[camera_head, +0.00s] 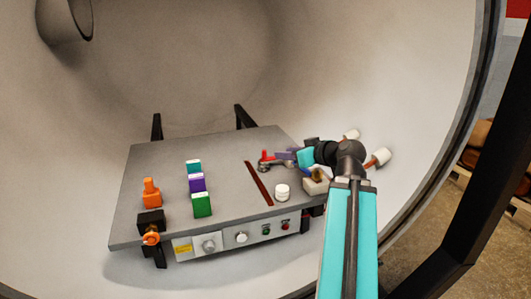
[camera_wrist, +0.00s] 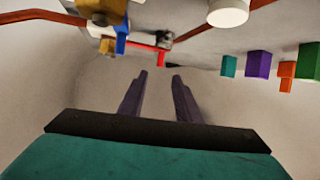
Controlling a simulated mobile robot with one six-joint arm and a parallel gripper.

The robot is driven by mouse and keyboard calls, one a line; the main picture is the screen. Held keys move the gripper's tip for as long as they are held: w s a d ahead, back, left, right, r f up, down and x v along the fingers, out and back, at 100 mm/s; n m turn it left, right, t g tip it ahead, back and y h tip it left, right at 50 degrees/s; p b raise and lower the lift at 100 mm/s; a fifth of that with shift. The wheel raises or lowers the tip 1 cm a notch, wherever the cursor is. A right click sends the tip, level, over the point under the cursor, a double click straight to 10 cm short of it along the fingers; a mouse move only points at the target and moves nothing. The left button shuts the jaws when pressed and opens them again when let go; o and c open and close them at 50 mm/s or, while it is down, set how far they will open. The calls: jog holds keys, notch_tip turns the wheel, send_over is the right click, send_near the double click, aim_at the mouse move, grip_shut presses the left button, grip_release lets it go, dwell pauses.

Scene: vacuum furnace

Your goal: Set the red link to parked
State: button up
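The red link (camera_head: 266,155) is a small bent red piece on the far right part of the grey table, beside a small grey fitting. It also shows in the wrist view (camera_wrist: 146,47) as a red bar with a short bent end, next to a grey block (camera_wrist: 166,37). My gripper (camera_wrist: 159,76) shows two dark purple fingers spread apart with nothing between them. The red link lies just beyond the fingertips in the wrist view, apart from them. In the head view my gripper (camera_head: 285,155) is close to the right of the red link; its fingertips are small there.
Teal (camera_head: 194,166), purple (camera_head: 197,183) and green (camera_head: 202,205) blocks stand mid-table. A dark red strip (camera_head: 258,183) and a white cylinder (camera_head: 282,192) lie nearer. Orange fittings (camera_head: 151,193) are at left. The curved chamber wall (camera_head: 190,90) surrounds the table (camera_head: 150,165).

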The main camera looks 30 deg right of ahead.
aim_at(265, 153)
jog(key=shift+w+p, duration=0.25)
jog(key=shift+p, duration=0.2)
jog(key=p+x, duration=0.2)
jog(key=p, duration=0.3)
jog(key=shift+w, duration=0.3)
jog(key=shift+w+p, duration=0.15)
jog(key=shift+p, duration=0.65)
jog(key=w+p, duration=0.1)
jog(key=p, duration=0.3)
jog(key=shift+f, duration=0.2)
jog(key=p, duration=0.4)
jog(key=shift+w+a+f+p, duration=0.1)
jog(key=shift+w+f+p, duration=0.2)
jog(key=shift+w+p, duration=0.05)
jog(key=shift+p+x, duration=0.95)
jog(key=shift+x, duration=3.25)
jog(key=shift+s+f, duration=0.15)
jog(key=shift+c, duration=0.3)
